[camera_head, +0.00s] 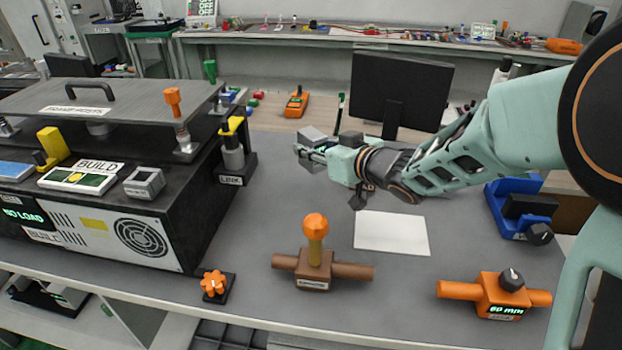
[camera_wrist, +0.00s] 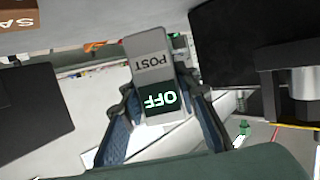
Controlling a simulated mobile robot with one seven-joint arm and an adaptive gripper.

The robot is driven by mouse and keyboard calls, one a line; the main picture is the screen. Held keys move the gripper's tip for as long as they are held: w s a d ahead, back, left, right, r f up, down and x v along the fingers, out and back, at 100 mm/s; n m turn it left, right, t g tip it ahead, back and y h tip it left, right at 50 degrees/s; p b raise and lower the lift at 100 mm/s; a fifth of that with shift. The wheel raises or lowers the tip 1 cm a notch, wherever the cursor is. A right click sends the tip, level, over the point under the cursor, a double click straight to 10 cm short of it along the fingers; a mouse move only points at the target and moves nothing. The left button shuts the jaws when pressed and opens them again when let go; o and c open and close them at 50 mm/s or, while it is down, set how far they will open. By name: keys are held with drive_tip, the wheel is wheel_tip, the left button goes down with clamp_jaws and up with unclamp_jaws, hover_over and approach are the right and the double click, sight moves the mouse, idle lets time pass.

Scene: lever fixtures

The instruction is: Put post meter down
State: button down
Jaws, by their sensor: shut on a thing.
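The post meter (camera_wrist: 148,68) is a small grey block in the wrist view. It carries the word POST and a dark display reading OFF in green, both upside down in that view. My gripper (camera_wrist: 158,98) is shut on it, with a finger on each side. In the head view the meter shows as a grey block (camera_head: 313,134) at the tip of my gripper (camera_head: 308,152). It appears to be held above the grey table (camera_head: 270,190), left of the monitor; the exact height is unclear.
A white sheet (camera_head: 391,233) lies on the table below my arm. A brown lever fixture (camera_head: 312,282) and an orange 60 mm fixture (camera_head: 498,300) stand near the front edge. The black build machine (camera_head: 130,235) fills the left. A dark monitor (camera_head: 400,88) stands behind my gripper.

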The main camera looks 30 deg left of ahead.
sight(320, 170)
drive_tip(key=shift+f+b, duration=0.7)
drive_tip(key=shift+f, duration=2.05)
drive_tip(key=shift+f, duration=0.2)
drive_tip(key=c, duration=1.5)
unclamp_jaws()
drive_tip(key=shift+r, duration=0.15)
drive_tip(key=shift+d+r, duration=0.1)
drive_tip(key=shift+d, duration=0.1)
drive_tip(key=p+v, duration=0.2)
drive_tip(key=v, duration=0.9)
drive_tip(key=shift+s+d+r, duration=0.1)
drive_tip(key=shift+s+d, duration=0.15)
